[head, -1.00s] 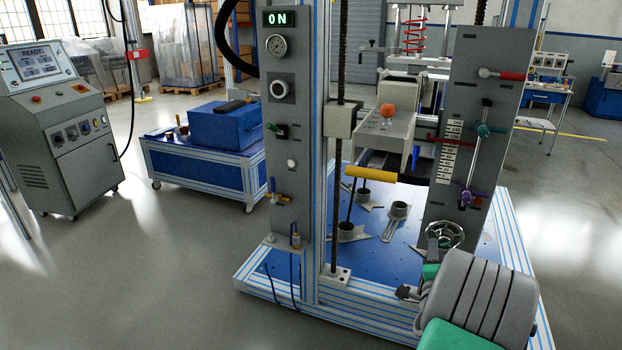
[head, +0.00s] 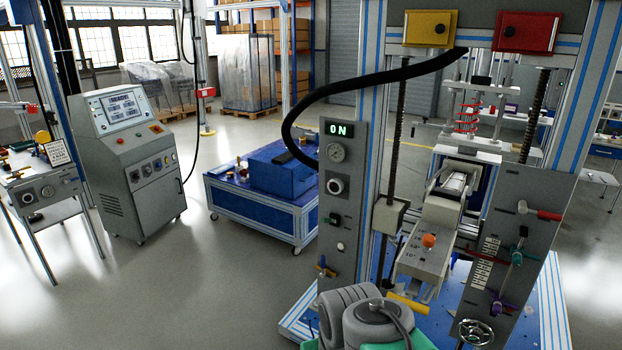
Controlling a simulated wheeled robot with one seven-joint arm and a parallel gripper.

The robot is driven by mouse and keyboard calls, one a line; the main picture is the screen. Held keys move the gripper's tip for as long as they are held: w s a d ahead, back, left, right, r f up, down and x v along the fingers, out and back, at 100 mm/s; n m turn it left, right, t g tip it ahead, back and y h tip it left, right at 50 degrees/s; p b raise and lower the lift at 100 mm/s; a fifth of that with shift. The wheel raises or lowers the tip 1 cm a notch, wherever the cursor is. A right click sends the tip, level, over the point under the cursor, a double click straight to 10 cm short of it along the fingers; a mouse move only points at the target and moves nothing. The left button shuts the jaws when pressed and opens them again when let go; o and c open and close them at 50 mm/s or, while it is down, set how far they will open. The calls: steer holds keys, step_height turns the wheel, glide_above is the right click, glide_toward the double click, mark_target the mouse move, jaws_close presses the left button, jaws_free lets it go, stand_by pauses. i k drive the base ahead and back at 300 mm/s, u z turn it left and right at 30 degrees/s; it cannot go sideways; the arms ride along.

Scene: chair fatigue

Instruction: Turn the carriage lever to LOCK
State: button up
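The test rig's right grey panel (head: 548,193) carries several levers. A red-handled lever (head: 546,215) sits near its top, with the handle pointing right and slightly down. Below are a teal knob (head: 517,258) on a rod, a red bar beside a white scale, and a purple handle (head: 497,307). No readable label shows which is the carriage lever or where LOCK is. A grey carriage arm (head: 416,262) with an orange knob (head: 429,240) projects between the posts. My gripper is not in view; only grey and green links of my arm show at the bottom centre.
The left post panel (head: 343,213) has an ON display, a gauge and small valves. A yellow box (head: 430,29) and a red box (head: 525,32) sit on the top beam. A blue cart (head: 259,217) and a console (head: 130,165) stand left. Floor at the lower left is clear.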

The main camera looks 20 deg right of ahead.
mark_target(542, 214)
steer(key=z, duration=1.2)
steer(key=k, duration=0.5)
steer(key=u, duration=0.6)
steer(key=i, duration=0.8)
steer(key=z, duration=0.45)
